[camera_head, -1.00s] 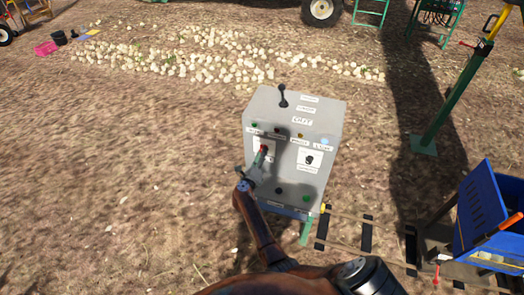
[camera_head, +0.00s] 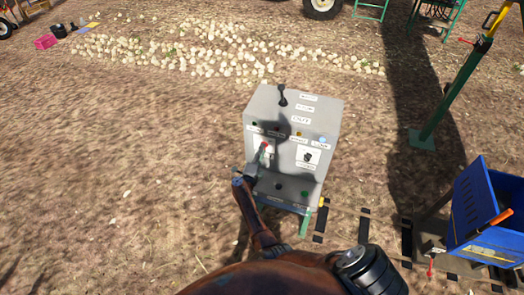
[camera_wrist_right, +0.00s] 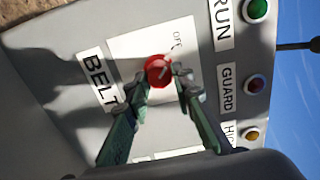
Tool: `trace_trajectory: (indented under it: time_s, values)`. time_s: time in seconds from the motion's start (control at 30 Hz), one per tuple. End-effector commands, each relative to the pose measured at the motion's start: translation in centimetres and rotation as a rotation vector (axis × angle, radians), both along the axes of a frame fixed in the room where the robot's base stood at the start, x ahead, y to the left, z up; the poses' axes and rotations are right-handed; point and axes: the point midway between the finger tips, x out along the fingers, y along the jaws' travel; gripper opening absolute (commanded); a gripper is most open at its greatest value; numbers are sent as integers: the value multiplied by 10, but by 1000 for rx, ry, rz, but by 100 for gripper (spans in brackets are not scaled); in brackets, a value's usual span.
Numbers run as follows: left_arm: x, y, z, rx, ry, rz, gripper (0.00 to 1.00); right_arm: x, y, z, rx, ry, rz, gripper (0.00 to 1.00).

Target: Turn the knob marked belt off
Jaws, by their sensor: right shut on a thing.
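The grey control box (camera_head: 285,110) stands on the ground in the middle of the head view. Its red belt knob (camera_head: 264,145) is on the left of the front face, on a white plate. In the right wrist view the red knob (camera_wrist_right: 158,69) sits near an "OFF" mark, beside the "BELT" label (camera_wrist_right: 98,80). A pale line shows on the knob, but I cannot tell its exact direction. My right gripper (camera_wrist_right: 163,84) is shut on the knob, one green finger on each side. It also shows in the head view (camera_head: 262,157). My left gripper is out of view.
A second, black knob (camera_head: 308,157) is on the right of the face, and a black lever (camera_head: 283,96) rises from the top. Rails (camera_head: 365,225) and a blue bin (camera_head: 490,210) lie to the right. Onions (camera_head: 220,55) cover the ground behind.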

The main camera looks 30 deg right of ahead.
Motion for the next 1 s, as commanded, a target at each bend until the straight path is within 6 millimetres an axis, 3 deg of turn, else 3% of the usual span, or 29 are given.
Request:
trace_trajectory:
  time_s: [0.43, 0.47, 0.5, 0.7, 1.0]
  values:
    - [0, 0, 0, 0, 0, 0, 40, 1, 1, 0, -6, 7, 3, 0]
    - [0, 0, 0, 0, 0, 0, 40, 1, 1, 0, -6, 7, 3, 24]
    - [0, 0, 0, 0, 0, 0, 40, 1, 1, 0, -6, 7, 3, 26]
    - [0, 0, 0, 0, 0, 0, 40, 0, 1, 0, -6, 7, 1, 40]
    - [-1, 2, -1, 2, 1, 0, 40, 0, 0, 0, 1, -2, 0, 40]
